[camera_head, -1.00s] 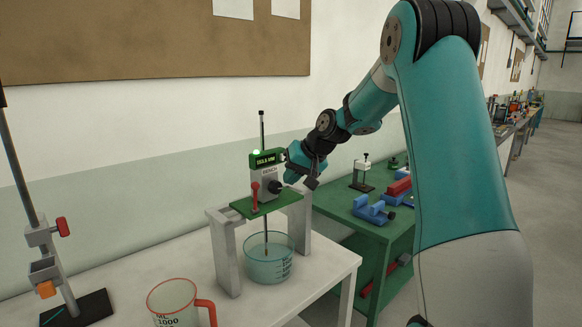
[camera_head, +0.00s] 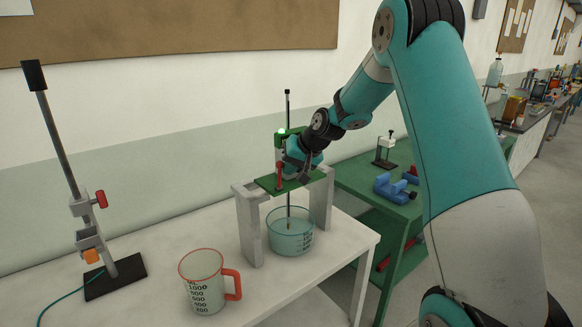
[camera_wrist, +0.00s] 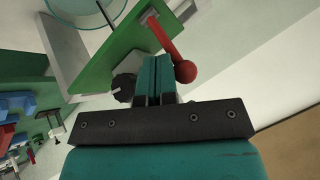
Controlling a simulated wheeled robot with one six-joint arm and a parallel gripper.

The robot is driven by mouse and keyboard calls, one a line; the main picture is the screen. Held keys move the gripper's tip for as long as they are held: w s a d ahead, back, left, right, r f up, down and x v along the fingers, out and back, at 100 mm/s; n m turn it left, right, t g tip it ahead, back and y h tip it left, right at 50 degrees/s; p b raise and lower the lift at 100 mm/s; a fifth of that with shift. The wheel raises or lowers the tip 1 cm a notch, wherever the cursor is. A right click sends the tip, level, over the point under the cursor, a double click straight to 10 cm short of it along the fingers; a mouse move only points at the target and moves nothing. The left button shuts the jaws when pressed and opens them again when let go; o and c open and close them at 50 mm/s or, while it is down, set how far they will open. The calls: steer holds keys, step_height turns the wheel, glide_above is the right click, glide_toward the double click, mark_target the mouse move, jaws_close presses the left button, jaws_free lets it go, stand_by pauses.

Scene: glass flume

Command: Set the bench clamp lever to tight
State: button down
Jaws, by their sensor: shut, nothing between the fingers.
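The bench clamp lever (camera_head: 280,176) is a red bar standing about upright at the front of a green plate (camera_head: 268,184) on a grey bridge-like stand. In the wrist view the red lever (camera_wrist: 166,40) ends in a round red ball. My gripper (camera_head: 292,172) is shut and empty, just right of the lever in the head view. In the wrist view its teal fingers (camera_wrist: 155,64) lie together close beside the lever's ball end; I cannot tell whether they touch. My wrist hides most of the instrument body. No tight marking is readable.
A black knob (camera_wrist: 123,88) sits beside the fingers. A glass beaker (camera_head: 290,240) stands under the plate with a rod in it. A red-handled jug (camera_head: 203,280) and a clamp stand (camera_head: 115,280) are to the left. A green bench (camera_head: 365,180) with blue tools is at the right.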

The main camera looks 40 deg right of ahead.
steer(key=shift+w+a+r+b, duration=0.15)
steer(key=shift+w+a+b, duration=0.05)
steer(key=shift+w, duration=0.3)
steer(key=shift+w+a+r+b, duration=0.15)
steer(key=shift+w+a+b, duration=0.05)
steer(key=shift+w, duration=0.25)
steer(key=shift+s+f, duration=0.1)
